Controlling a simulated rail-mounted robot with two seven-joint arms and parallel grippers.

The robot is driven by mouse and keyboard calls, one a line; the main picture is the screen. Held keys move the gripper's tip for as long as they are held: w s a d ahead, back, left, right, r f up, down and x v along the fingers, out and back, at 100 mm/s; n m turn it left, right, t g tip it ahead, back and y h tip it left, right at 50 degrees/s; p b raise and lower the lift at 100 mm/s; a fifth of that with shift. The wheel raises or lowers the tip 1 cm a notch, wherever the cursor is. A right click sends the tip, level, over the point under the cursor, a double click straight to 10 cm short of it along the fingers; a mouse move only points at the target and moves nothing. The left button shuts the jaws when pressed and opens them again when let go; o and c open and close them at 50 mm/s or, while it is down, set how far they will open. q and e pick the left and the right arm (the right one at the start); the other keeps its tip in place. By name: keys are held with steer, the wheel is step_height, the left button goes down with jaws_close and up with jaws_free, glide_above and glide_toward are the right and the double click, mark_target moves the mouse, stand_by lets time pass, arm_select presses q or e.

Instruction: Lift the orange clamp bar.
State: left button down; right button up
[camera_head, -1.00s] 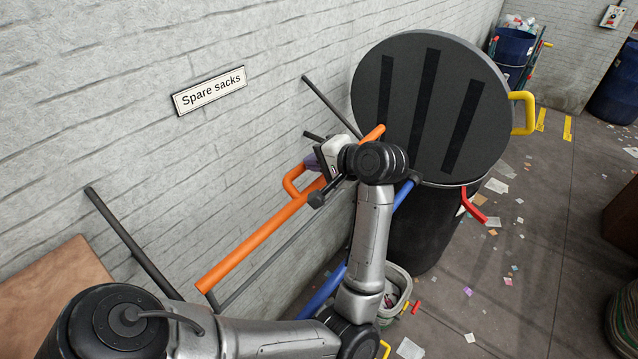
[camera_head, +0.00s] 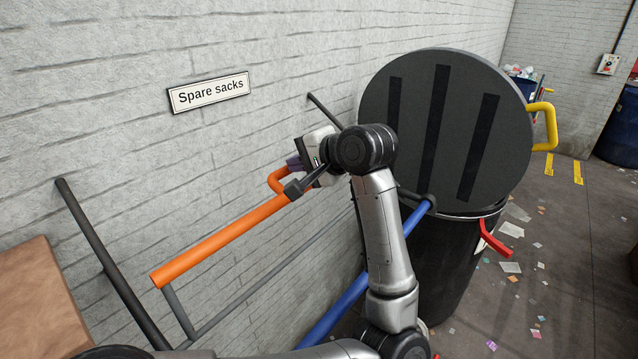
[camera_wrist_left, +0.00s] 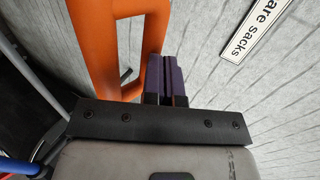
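The orange clamp bar (camera_head: 220,240) runs slantwise along the brick wall, with an orange loop handle (camera_head: 274,182) on its wall side. Its far end is hidden behind my left arm. My left gripper (camera_head: 296,163) is at the handle. In the left wrist view its purple fingers (camera_wrist_left: 166,78) are close together, and the side of the handle (camera_wrist_left: 154,38) runs down to them and is hidden there. I cannot tell whether they hold it. A grey post (camera_head: 180,312) joins the bar's near end to a thin grey rod below. My right gripper is out of view.
A black bin (camera_head: 440,265) with a tilted round grey lid (camera_head: 450,130) stands just right of my arm. A blue bar (camera_head: 345,305) passes below my arm. Dark rods (camera_head: 110,262) lean by the wall. Litter lies on the floor at right.

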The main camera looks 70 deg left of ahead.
arm_select(q)
steer(key=shift+a, duration=0.15)
stand_by(0.3)
steer(key=w+d+r, duration=0.4)
steer(key=d+r, duration=0.5)
steer(key=shift+w+r, duration=0.25)
steer(key=shift+r, duration=0.15)
